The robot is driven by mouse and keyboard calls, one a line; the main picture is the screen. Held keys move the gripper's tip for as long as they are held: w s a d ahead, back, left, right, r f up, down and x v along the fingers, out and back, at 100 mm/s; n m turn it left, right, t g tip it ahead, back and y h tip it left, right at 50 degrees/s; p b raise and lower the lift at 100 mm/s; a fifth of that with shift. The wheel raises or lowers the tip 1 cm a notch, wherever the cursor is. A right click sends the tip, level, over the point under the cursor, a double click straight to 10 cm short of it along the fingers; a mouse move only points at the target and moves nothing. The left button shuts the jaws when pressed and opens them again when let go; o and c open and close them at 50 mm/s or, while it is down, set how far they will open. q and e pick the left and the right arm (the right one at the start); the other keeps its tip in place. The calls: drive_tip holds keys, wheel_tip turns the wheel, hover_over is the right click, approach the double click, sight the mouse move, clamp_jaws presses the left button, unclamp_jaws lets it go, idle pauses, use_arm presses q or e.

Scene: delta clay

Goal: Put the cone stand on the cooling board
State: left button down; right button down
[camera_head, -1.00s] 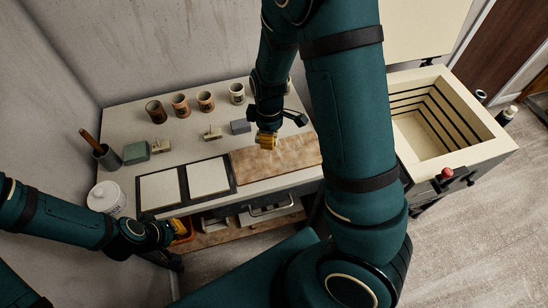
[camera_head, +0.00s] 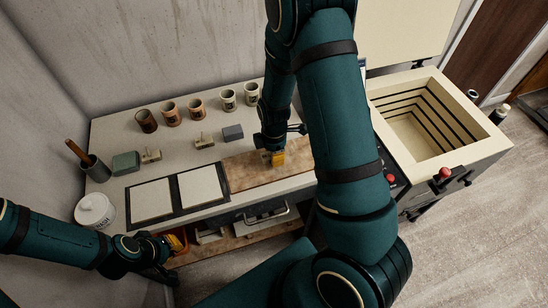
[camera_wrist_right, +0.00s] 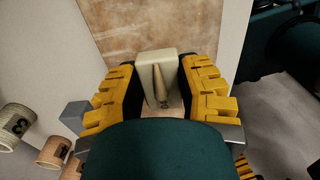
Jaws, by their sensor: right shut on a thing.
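My right gripper (camera_head: 278,159) is shut on the cone stand, a cream block with a small tan cone, clear between the yellow fingers in the right wrist view (camera_wrist_right: 154,68). The stand is hidden by the fingers in the head view. The gripper is over the brown, mottled cooling board (camera_head: 244,173), which also shows beyond the stand in the right wrist view (camera_wrist_right: 145,25). I cannot tell whether the stand touches the board. My left gripper (camera_head: 178,243) is low in front of the table at the left; its jaw opening is unclear.
Two more cream stands (camera_head: 150,156) (camera_head: 204,141), a green block (camera_head: 126,163) and a grey block (camera_head: 233,132) stand on the table. Several cups (camera_head: 170,113) line the back. White tiles (camera_head: 152,199) lie left of the board. An open kiln (camera_head: 425,130) stands at the right.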

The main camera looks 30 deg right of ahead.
wheel_tip(320, 180, down, 2)
drive_tip(key=shift+f, duration=0.2)
drive_tip(key=c, duration=0.7)
unclamp_jaws()
drive_tip(key=shift+r, duration=0.1)
drive_tip(key=shift+r, duration=0.15)
wheel_tip(320, 180, up, 12)
drive_tip(key=shift+p, duration=1)
